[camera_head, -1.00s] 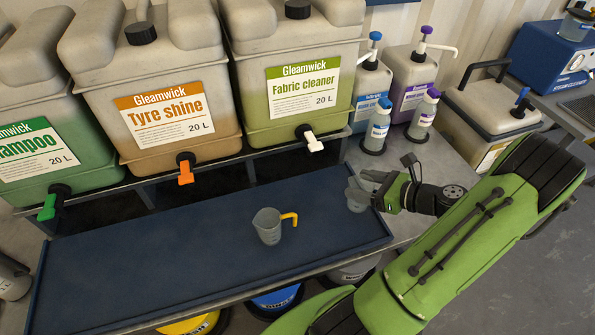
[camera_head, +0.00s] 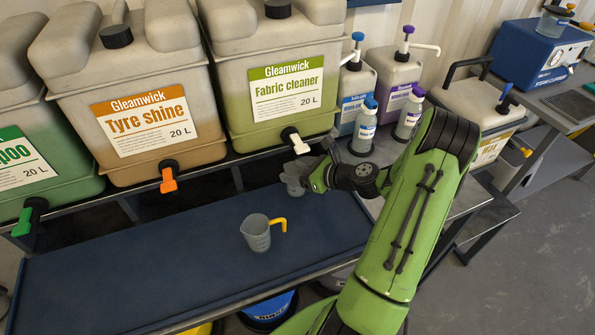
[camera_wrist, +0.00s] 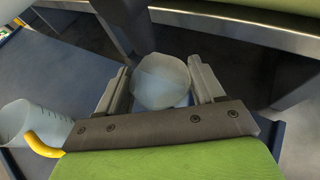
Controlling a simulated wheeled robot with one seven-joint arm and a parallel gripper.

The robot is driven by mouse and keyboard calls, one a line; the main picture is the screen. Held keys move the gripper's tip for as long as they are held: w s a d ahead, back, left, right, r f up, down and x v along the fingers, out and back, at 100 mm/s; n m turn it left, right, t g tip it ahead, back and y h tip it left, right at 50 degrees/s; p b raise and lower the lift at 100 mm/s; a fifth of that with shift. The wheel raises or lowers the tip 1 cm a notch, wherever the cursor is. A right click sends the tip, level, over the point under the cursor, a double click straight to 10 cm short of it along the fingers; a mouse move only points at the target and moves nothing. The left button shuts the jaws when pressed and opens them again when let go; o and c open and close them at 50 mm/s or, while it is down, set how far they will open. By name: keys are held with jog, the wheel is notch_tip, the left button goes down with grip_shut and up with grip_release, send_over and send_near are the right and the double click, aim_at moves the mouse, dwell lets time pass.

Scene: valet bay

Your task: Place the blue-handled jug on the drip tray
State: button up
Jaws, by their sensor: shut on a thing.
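My gripper (camera_head: 306,178) is shut on a translucent grey jug (camera_head: 290,178), just below the white tap of the fabric cleaner drum. The held jug also shows between the two fingers in the wrist view (camera_wrist: 160,80); its handle is hidden in both views, so I cannot tell its colour. The dark blue drip tray (camera_head: 130,265) lies below the drums. The held jug appears above the tray's far right part; its exact height is unclear. A second jug with a yellow handle (camera_head: 257,234) stands upright on the tray, left of and nearer than my gripper.
The fabric cleaner drum (camera_head: 270,90) and tyre shine drum (camera_head: 150,110) stand behind the tray, with white (camera_head: 296,142) and orange (camera_head: 168,182) taps jutting out. Spray-type bottles (camera_head: 364,128) stand at the right. The tray's left part is clear.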

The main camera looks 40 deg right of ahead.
jog(key=shift+r, duration=0.1)
jog(key=o, duration=1)
jog(key=shift+o, duration=0.2)
jog(key=shift+r, duration=0.1)
jog(key=p+v, duration=0.2)
jog(key=v, duration=1)
